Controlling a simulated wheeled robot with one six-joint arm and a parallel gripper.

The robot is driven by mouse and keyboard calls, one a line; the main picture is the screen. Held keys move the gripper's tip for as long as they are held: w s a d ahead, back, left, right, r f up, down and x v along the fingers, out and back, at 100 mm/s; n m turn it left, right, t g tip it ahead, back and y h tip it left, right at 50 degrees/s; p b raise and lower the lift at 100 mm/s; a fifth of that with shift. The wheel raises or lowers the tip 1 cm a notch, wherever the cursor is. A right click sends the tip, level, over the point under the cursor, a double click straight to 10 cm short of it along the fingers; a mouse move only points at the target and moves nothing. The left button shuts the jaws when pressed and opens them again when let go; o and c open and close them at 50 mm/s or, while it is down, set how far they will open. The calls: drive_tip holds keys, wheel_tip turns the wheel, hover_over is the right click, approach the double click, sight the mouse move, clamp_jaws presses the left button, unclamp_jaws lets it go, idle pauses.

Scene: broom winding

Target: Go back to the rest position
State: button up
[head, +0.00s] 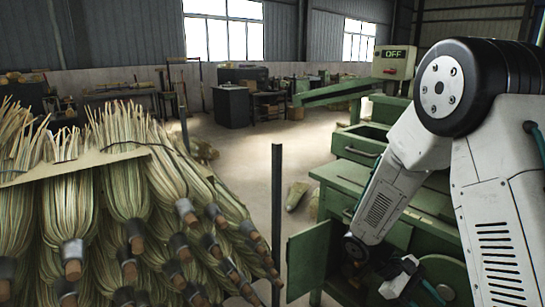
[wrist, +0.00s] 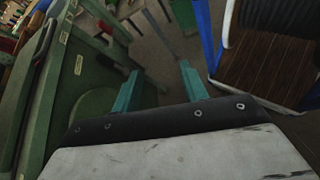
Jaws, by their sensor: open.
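My gripper (wrist: 160,90) shows in the wrist view with its two teal fingers apart and nothing between them. In the head view my arm comes in from the right and bends down beside the green machine (head: 352,174). My gripper's teal parts are low at the right there, and its lower end is cut off by the picture edge. In the wrist view the gripper is close to a green metal panel (wrist: 68,85) on the left. No object is held.
A large stack of straw brooms (head: 125,195) fills the left, beside a thin upright post (head: 277,215). A control box (head: 394,62) reading OFF stands above the machine. In the wrist view a chair with a wooden slatted seat (wrist: 262,72) and blue frame is at right.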

drive_tip(key=s+a+r+m+t+y, duration=0.3)
drive_tip(key=s+r, duration=0.5)
drive_tip(key=r, duration=0.3)
drive_tip(key=s+a+r+m+t+y, duration=0.3)
drive_tip(key=s+a+r+t+y, duration=0.3)
drive_tip(key=r, duration=0.5)
drive_tip(key=shift+s+a, duration=0.5)
drive_tip(key=shift+s, duration=0.5)
